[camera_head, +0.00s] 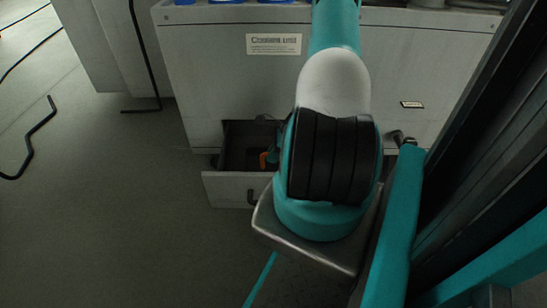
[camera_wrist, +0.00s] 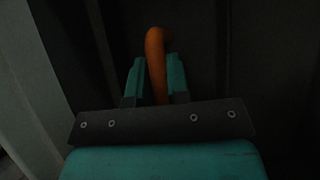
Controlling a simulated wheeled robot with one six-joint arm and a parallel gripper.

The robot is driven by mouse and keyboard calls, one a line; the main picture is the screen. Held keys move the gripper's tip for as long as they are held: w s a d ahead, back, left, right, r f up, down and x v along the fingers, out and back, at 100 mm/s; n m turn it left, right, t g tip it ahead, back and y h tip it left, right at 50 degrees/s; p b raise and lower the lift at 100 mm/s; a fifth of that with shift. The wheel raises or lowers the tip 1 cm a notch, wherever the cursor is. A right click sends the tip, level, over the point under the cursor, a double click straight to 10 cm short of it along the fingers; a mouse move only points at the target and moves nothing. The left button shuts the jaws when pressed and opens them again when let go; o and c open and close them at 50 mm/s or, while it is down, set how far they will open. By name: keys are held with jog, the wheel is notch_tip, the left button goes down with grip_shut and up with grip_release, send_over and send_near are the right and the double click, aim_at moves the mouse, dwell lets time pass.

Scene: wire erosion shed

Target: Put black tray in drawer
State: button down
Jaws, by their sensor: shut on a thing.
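The drawer (camera_head: 228,189) is pulled out at the base of the grey cabinet, with a dark inside. My gripper (camera_head: 267,156) reaches into the drawer opening, partly hidden behind my arm in the head view. In the wrist view my gripper (camera_wrist: 156,88) is shut on an orange curved bar (camera_wrist: 155,50), which stands between the two teal fingers. I cannot tell the black tray's outline from the dark drawer inside.
The grey cabinet (camera_head: 215,60) carries a "Coolant unit" label (camera_head: 274,44) and blue items on top. Bent black rods (camera_head: 35,140) lie on the floor at left. The floor left of the drawer is clear. A dark frame stands at right.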

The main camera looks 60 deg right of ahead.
jog(key=c, duration=1.1)
grip_release()
